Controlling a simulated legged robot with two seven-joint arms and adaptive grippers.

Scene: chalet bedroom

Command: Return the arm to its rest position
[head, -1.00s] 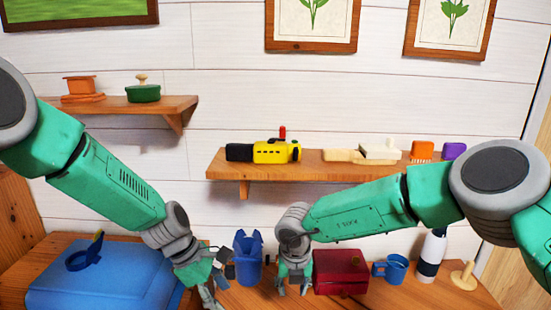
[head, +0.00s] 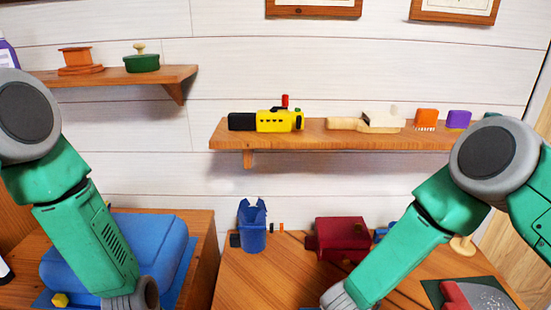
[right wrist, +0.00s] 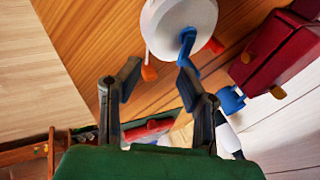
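My left arm (head: 85,235) hangs down at the left of the head view, and its gripper is below the picture edge. My right arm (head: 405,250) slants down and to the left in the head view, and its gripper is also cut off there. In the right wrist view my right gripper (right wrist: 158,72) has its two dark fingers apart, with nothing seen held between them. A white round object (right wrist: 180,20) with a blue part lies just beyond the fingertips. I cannot tell whether they touch.
A blue case (head: 125,250) lies at the left. A blue cup-like holder (head: 252,228) and a dark red box (head: 342,238) stand on the wooden table (head: 270,285). A shelf (head: 290,135) above holds a yellow tool (head: 278,121) and other items.

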